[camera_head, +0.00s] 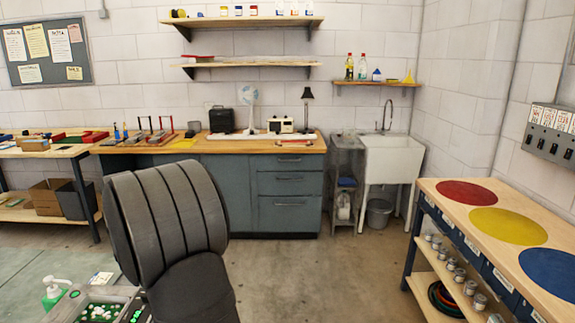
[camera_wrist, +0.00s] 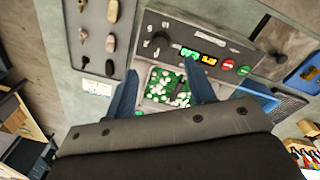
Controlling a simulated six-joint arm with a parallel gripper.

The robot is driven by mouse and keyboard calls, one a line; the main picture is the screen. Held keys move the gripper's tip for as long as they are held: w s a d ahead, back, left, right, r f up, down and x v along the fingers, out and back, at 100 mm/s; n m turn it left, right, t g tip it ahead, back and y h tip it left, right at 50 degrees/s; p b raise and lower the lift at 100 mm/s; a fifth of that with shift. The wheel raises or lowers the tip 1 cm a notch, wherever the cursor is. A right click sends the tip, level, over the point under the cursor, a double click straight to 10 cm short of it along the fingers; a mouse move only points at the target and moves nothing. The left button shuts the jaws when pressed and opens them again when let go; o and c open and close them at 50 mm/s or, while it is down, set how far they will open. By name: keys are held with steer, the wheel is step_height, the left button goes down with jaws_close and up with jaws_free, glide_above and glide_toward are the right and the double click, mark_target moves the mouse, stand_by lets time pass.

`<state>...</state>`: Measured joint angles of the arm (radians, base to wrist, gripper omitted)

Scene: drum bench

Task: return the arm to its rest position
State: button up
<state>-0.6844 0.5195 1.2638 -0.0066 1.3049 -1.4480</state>
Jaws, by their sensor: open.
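My gripper (camera_wrist: 161,68) shows in the wrist view with its two blue fingers spread apart and nothing between them. It hangs over a grey console (camera_wrist: 218,38) with a lit green and yellow display. A green tray (camera_wrist: 150,97) holding white pieces lies beyond and between the fingers, apart from them. My dark ribbed arm stands at the front left in the head view, where my gripper cannot be made out. The console's edge also shows there (camera_head: 70,304), partly hidden by my arm.
At right is a bench (camera_head: 450,187) with red, yellow and blue discs. A long workbench (camera_head: 240,146) and a white sink (camera_head: 391,160) line the back wall. The floor between (camera_head: 320,270) is clear.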

step_height(320, 180, down, 9)
steer(key=shift+w+a+r, duration=0.1)
steer(key=shift+w, duration=0.05)
steer(key=m, duration=0.8)
steer(key=shift+a, duration=0.1)
steer(key=m, duration=0.4)
steer(key=shift+h, duration=0.3)
steer(key=shift+m, duration=2)
steer(key=shift+o, duration=0.2)
